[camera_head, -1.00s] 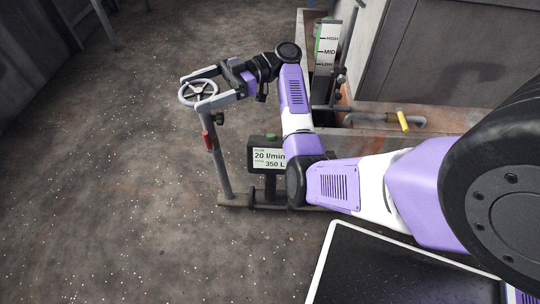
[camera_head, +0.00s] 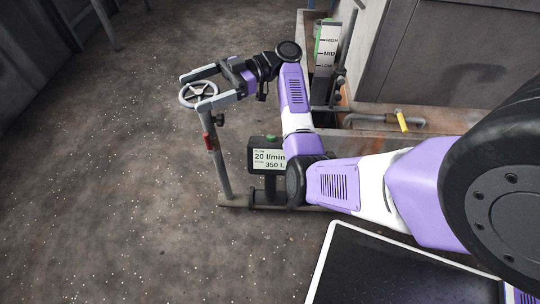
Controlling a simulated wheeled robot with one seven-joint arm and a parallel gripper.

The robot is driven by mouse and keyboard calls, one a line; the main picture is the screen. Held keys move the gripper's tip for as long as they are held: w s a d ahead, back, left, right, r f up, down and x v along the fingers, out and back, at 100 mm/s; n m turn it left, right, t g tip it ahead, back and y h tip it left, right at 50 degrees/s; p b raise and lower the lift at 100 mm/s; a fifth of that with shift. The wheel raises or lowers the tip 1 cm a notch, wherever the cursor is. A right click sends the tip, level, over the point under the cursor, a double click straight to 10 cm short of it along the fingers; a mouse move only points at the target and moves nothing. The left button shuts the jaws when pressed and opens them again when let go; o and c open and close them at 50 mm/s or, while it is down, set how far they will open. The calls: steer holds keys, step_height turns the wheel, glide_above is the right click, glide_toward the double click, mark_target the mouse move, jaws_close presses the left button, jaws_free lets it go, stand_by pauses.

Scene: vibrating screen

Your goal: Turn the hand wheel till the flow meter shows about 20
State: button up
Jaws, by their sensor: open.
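The hand wheel (camera_head: 187,99) is a grey spoked ring on top of an upright pipe. My gripper (camera_head: 194,91) is open, with one finger by the wheel's far side and the other by its near side. I cannot tell whether either finger touches the rim. The flow meter (camera_head: 268,158) is a dark box with a lit display on a short post, to the right of the wheel's pipe. It reads 20 l/min, with 350 L below. My arm covers its right edge.
A level gauge (camera_head: 327,52) marked HIGH, MID and LOW stands at the back by a metal tank edge. A pipe with a yellow handle (camera_head: 402,121) lies to the right. A red tag (camera_head: 210,142) is on the wheel's pipe. The floor on the left is clear.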

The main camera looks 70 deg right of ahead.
steer(key=shift+r+p, duration=1.65)
steer(key=shift+r, duration=1)
steer(key=shift+o, duration=0.7)
steer(key=b+v, duration=0.1)
steer(key=v, duration=0.5)
steer(key=shift+b, duration=0.3)
steer(key=shift+d, duration=0.1)
